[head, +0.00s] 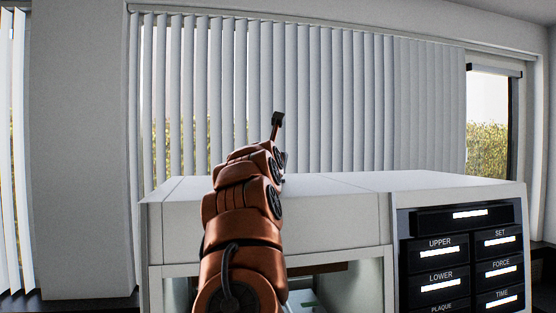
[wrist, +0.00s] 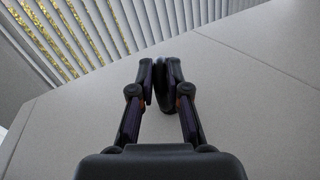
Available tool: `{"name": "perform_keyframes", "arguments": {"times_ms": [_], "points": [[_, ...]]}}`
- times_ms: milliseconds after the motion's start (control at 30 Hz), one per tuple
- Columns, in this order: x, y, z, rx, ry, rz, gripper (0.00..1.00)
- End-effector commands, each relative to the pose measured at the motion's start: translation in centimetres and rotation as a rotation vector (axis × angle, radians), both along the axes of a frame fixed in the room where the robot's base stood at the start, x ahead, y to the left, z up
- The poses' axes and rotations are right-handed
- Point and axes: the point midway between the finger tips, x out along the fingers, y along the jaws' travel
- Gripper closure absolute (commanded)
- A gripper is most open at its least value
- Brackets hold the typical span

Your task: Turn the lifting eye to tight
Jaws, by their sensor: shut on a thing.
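My gripper (wrist: 161,78) shows in the wrist view above the pale top of the press. Its two dark fingers are close together, with a dark rounded piece (wrist: 161,90) between the tips. This piece is in the place of the lifting eye, but its ring and shank cannot be made out. Whether it is seated flush on the top cannot be told. In the head view my arm reaches over the press top and hides the fingers and the lifting eye.
The white press top (head: 345,184) is otherwise bare, with a thin seam across it. A dark control panel (head: 461,260) with labelled displays is on the front right. Below the top is an open bay. Vertical blinds (head: 330,95) hang behind the press.

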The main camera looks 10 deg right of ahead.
Motion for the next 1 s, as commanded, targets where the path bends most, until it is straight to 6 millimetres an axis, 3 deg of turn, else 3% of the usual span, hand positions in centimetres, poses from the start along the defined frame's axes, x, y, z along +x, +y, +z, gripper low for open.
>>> {"name": "perform_keyframes", "arguments": {"times_ms": [1000], "points": [[0.26,0.42,0.1,0.0,-0.003,-0.219,1.0]]}}
